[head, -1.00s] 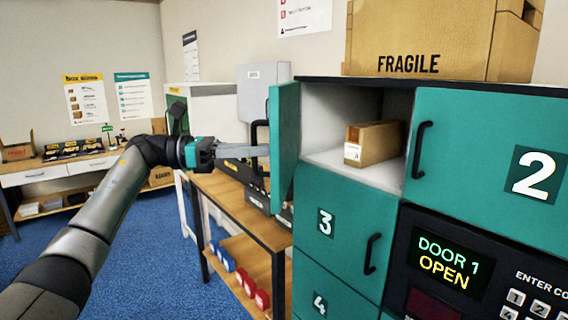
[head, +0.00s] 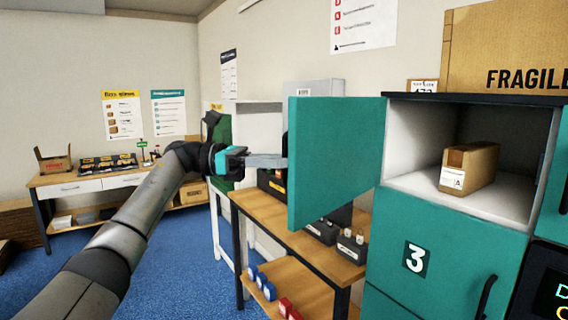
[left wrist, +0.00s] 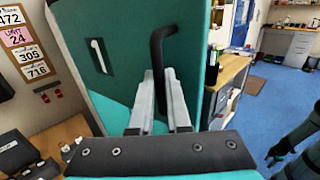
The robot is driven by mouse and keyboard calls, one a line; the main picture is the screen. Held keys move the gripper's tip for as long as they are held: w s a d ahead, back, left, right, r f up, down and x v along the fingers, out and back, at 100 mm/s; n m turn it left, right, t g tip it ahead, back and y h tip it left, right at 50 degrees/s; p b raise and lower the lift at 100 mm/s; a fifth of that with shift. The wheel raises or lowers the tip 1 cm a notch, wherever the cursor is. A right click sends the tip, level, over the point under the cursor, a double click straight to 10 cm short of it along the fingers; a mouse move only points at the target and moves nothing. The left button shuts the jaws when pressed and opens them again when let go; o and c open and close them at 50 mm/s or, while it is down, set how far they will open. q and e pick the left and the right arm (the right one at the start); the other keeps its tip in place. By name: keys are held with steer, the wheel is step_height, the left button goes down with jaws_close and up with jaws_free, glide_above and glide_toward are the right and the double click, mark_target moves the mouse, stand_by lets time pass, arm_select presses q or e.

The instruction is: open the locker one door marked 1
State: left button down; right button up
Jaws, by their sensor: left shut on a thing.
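The locker door marked 1 (head: 335,155) stands swung wide open, its teal inner face toward the head camera. The left wrist view shows its outer face (left wrist: 115,60) with the number plate and a black handle (left wrist: 158,75). My left gripper (left wrist: 160,100) is shut on that handle; in the head view its fingertips (head: 284,161) pass behind the door's free edge. The open compartment (head: 415,140) is white inside and holds a small brown carton (head: 470,168) with a white label.
A wooden workbench (head: 290,238) with black bins (head: 352,247) stands behind and below the door. Door 3 (head: 440,250) is shut beneath the compartment. A large FRAGILE carton (head: 505,45) sits on the locker top. Blue floor (head: 180,270) is clear at the left.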

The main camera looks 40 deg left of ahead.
arm_select(q)
steer(key=shift+w+a, duration=0.1)
steer(key=shift+a, duration=0.1)
arm_select(e)
steer(key=shift+a, duration=0.15)
arm_select(q)
steer(key=c, duration=1.2)
jaws_free()
steer(key=shift+d, duration=0.1)
steer(key=shift+o, duration=0.2)
arm_select(e)
steer(key=shift+w, duration=0.1)
